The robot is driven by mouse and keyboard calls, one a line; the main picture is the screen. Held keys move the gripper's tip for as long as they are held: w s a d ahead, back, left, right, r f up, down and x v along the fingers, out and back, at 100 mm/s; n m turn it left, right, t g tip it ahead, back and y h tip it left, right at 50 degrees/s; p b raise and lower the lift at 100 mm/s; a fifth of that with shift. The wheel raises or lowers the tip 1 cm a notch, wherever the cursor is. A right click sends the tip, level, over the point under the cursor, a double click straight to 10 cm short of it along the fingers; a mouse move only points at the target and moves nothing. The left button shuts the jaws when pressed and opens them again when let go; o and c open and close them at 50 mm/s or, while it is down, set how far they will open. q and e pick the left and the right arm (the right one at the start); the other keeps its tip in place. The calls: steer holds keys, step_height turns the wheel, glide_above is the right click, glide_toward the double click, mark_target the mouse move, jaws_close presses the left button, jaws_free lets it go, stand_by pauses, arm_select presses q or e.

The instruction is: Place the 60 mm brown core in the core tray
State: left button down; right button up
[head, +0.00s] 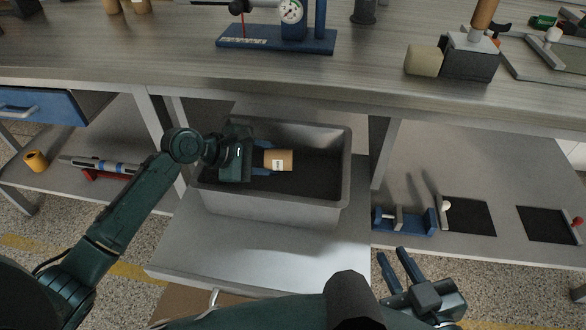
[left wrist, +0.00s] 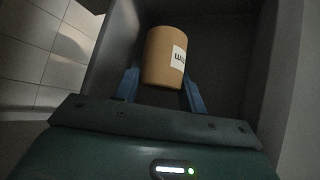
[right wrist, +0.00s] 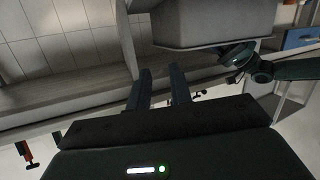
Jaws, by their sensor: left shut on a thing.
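The brown core (head: 278,160) with a white label is in the fingers of my left gripper (head: 262,158), inside the grey tray (head: 345,190) on the lower shelf. In the left wrist view the core (left wrist: 163,60) sits between the two blue fingers (left wrist: 160,88), its label turned to the right. The tray's dark inside shows around it. I cannot tell whether the core touches the tray floor. My right gripper (head: 398,268) is open and empty in front of the shelf; its two parted fingers show in the right wrist view (right wrist: 160,90).
The worktop (head: 200,75) overhangs the tray. A blue clamp-like fixture (head: 403,222) and dark mats (head: 468,215) lie on the shelf to the right. A grey and blue tool (head: 98,165) and a yellow-brown roll (head: 36,161) are at the left. The shelf front is clear.

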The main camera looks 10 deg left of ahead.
mark_target(279, 159)
arm_select(q)
steer(key=x, duration=0.3)
steer(key=shift+w+d+b, duration=0.15)
steer(key=shift+d+b, duration=0.1)
steer(key=shift+b, duration=0.1)
steer(key=b+x, duration=0.1)
steer(key=x, duration=0.2)
steer(key=shift+w+d+f+b, duration=0.15)
steer(key=shift+w+d+b, duration=0.05)
steer(key=shift+d+b, duration=0.15)
steer(key=shift+w+d+f, duration=0.15)
steer(key=shift+w+f, duration=0.05)
arm_select(e)
steer(key=shift+w+a+r+n+t+y, duration=0.15)
steer(key=shift+a+n+t+y, duration=0.4)
steer(key=shift+t, duration=0.45)
arm_select(q)
steer(key=shift+f, duration=0.15)
arm_select(e)
steer(key=shift+d, duration=0.15)
arm_select(q)
steer(key=shift+f, duration=0.5)
steer(key=c, duration=0.8)
jaws_free()
steer(key=shift+c, duration=0.2)
